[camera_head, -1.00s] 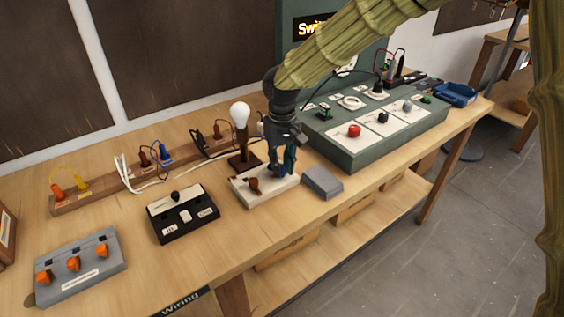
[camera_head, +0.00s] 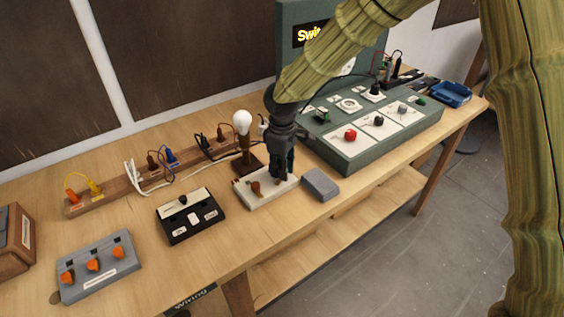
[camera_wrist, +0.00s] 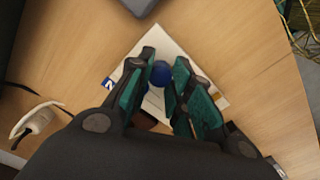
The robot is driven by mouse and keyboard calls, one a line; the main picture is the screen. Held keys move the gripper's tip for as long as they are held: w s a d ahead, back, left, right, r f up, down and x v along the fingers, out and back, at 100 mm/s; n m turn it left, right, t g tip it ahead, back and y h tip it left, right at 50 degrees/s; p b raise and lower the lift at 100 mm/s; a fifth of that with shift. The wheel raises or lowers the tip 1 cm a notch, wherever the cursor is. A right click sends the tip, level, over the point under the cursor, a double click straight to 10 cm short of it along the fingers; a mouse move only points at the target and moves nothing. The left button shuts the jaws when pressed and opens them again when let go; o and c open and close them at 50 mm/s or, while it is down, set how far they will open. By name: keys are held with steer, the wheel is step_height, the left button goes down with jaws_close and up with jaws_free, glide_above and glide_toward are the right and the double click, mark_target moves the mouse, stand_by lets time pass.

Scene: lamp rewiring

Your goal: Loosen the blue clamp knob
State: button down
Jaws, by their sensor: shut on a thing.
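The blue clamp knob (camera_wrist: 161,74) shows in the wrist view between the fingertips of my gripper (camera_wrist: 163,85). The teal pads are closed on its sides. The knob stands on a white clamp base (camera_wrist: 185,47). In the head view my gripper (camera_head: 282,172) points down over the right part of the white base (camera_head: 262,199). The knob is hidden there behind the fingers. A brown knob (camera_head: 256,187) on the left part of the same base stays clear of the fingers.
A lamp with a white bulb (camera_head: 242,123) stands just behind the base. A grey block (camera_head: 321,184) lies close on the right. A black switch box (camera_head: 188,218) is on the left. A green panel (camera_head: 350,160) stands farther right. The front table strip is clear.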

steer(key=shift+r+n+p, duration=0.1)
steer(key=shift+n+p, duration=0.25)
steer(key=shift+n, duration=0.35)
steer(key=c, duration=1.3)
jaws_free()
steer(key=shift+o, duration=0.2)
step_height(320, 180, up, 12)
